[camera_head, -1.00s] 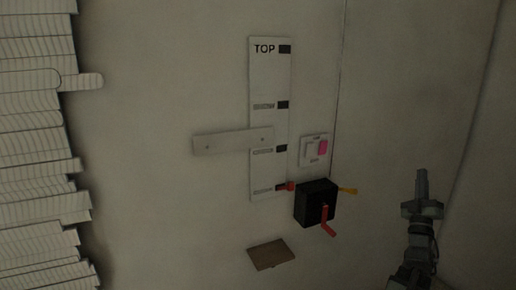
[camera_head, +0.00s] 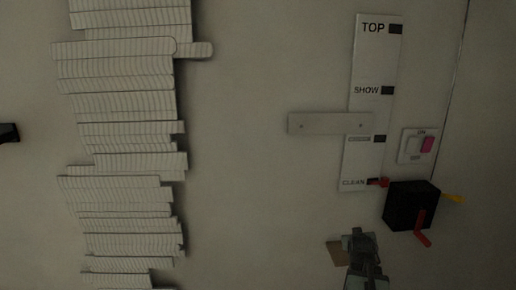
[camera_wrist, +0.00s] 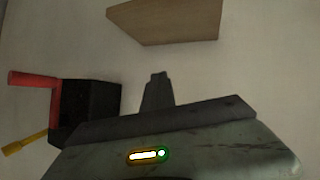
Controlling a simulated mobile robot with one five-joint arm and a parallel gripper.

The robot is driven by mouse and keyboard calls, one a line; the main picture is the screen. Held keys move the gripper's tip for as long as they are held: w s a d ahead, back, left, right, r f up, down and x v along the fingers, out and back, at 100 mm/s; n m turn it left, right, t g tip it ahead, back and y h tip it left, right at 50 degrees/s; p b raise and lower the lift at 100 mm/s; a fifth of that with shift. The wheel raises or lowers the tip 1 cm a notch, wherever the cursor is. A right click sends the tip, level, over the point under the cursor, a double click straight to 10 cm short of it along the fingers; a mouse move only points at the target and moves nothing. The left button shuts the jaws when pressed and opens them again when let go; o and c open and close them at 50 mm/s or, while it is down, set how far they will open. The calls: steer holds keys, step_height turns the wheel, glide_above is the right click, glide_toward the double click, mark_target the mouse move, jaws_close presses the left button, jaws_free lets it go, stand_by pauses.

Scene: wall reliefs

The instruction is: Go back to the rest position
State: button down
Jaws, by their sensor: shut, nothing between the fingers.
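My gripper (camera_head: 357,240) shows at the bottom right of the head view, in front of the wall, below the label strip and left of the black box. It covers part of a small brown wooden block (camera_head: 337,252). In the wrist view my gripper (camera_wrist: 158,82) is shut and empty, its narrow fingertips together. The wooden block (camera_wrist: 170,22) is above the fingertips there, apart from them. No rest position is marked in either view.
A black box (camera_head: 408,205) with a red crank and yellow lever is on the wall; it also shows in the wrist view (camera_wrist: 92,112). Above it are a pink-and-white switch (camera_head: 417,145) and a label strip (camera_head: 372,70) with a grey bar (camera_head: 318,123). Stacked pale slats (camera_head: 120,140) stand left.

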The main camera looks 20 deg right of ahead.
steer(key=w+a+f+n+g+y+b, duration=0.1)
steer(key=a+f+y, duration=0.1)
steer(key=a+f, duration=0.35)
steer(key=a+f+g+y+b, duration=0.1)
steer(key=a+f, duration=0.2)
steer(key=a, duration=0.6)
steer(key=s+a+f+n+g+y+b, duration=0.1)
steer(key=s+a+f+g, duration=0.1)
steer(key=a, duration=0.6)
steer(key=s+a+f+g+y, duration=0.1)
steer(key=s+a+f+g, duration=0.2)
steer(key=a, duration=0.6)
steer(key=s+a+f+n+g+y+b, duration=0.1)
steer(key=s+a+f+g+y, duration=0.1)
steer(key=s+a, duration=0.3)
steer(key=a+f, duration=0.1)
steer(key=a, duration=0.3)
steer(key=shift+s+a+f+n+b, duration=0.2)
steer(key=shift+s+f+n+b, duration=0.05)
steer(key=shift+s+n+b, duration=0.1)
steer(key=shift+w, duration=0.1)
